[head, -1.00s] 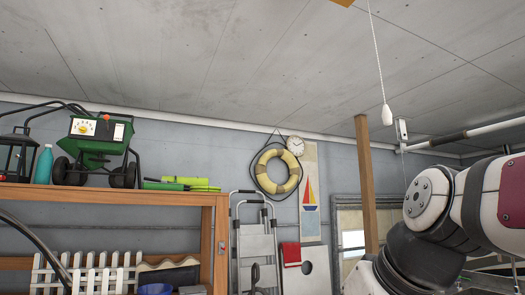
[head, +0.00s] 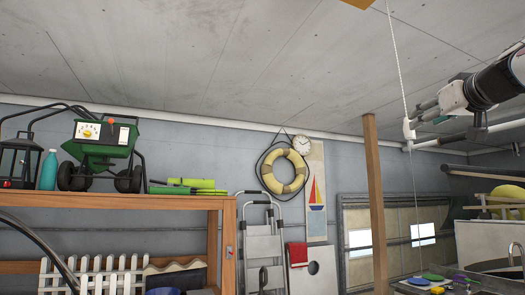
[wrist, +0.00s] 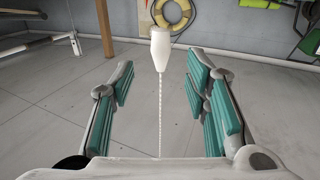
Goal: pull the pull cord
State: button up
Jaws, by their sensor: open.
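The pull cord (head: 398,60) hangs from the ceiling and ends in a white, bell-shaped handle (head: 408,130). My gripper (head: 420,112) is high at the right in the head view, pointing left, with its fingertips close to the handle. In the wrist view, my gripper (wrist: 160,66) has its teal-padded fingers spread wide and empty. The handle (wrist: 160,48) shows in the gap near the fingertips, and the cord (wrist: 160,115) runs down the picture between the fingers. The wrist picture appears upside down. I see no contact with the handle; its exact depth is unclear.
A wooden post (head: 375,200) stands just left of the cord. A life ring (head: 285,172) hangs on the back wall above a stepladder (head: 262,245). A wooden shelf (head: 120,201) carrying a green spreader (head: 98,150) is at the left. The space around the handle looks clear.

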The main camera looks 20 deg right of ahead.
aim_at(408, 129)
jog(key=shift+p+x, duration=0.65)
jog(key=shift+x, duration=3.7)
jog(key=shift+f, duration=0.1)
jog(key=shift+c, duration=0.6)
grip_shut()
